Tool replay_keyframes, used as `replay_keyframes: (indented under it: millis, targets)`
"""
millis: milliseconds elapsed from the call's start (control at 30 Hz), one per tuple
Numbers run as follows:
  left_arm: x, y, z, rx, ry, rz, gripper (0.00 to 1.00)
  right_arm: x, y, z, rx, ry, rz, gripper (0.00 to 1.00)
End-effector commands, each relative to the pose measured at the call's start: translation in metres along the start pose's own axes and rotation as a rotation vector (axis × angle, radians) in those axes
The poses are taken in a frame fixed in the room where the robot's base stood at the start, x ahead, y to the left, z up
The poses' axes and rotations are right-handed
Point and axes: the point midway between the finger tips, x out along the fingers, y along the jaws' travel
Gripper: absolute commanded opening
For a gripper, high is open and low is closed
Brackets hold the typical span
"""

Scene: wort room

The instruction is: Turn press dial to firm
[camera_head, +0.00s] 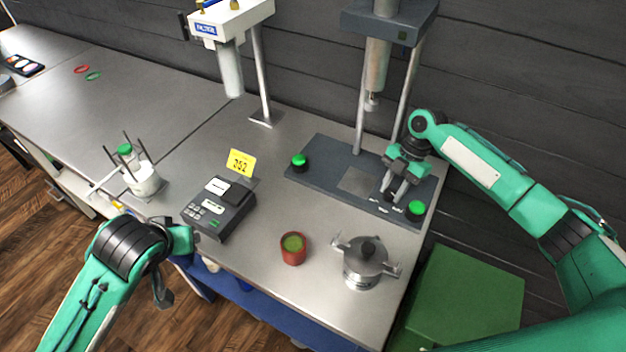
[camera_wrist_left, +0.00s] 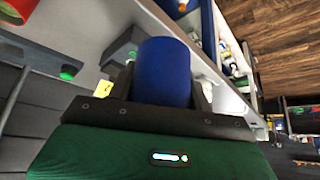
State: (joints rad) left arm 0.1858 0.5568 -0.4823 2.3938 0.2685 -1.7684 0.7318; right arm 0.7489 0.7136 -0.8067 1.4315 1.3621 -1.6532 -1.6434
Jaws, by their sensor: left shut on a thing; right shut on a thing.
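The press (camera_head: 328,155) has a dark base with a green button at each end and white markings near its front right. My right gripper (camera_head: 396,190) reaches down onto the base beside these markings. It is shut on the small dark press dial (camera_head: 390,195), which its fingers largely hide. I cannot read which setting the dial points to. My left gripper (camera_wrist_left: 158,95) is shut on a blue cylinder (camera_wrist_left: 165,70) in the left wrist view. In the head view, the left arm is at the table's front edge and its fingertips are not clear.
A lidded metal pot (camera_head: 366,264) and a red cup (camera_head: 293,248) stand in front of the press. A green box (camera_head: 465,298) is right of the table.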

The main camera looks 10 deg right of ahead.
Motion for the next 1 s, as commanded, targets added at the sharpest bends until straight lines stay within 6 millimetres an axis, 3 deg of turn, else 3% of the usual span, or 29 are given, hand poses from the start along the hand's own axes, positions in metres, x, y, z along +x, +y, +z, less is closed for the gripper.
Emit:
replay_keyframes:
  millis: [767,800,900,1000]
  targets:
    - [0.0042,0.0000,0.0026,0.000,0.001,0.000,0.24,-0.0051,0.0027,0.0006,-0.105,-0.005,-0.035,0.09]
    - [0.0041,0.0000,0.0026,0.000,0.001,0.000,0.24,-0.0052,0.0028,0.0006,-0.105,-0.005,-0.034,0.33]
    - [0.0042,0.0000,0.0026,0.000,0.001,0.000,0.24,-0.0044,0.0025,0.0005,-0.105,-0.005,-0.036,0.53]
    - [0.0043,0.0000,0.0027,0.000,0.001,0.000,0.24,-0.0032,0.0020,0.0003,-0.105,-0.003,-0.038,0.53]
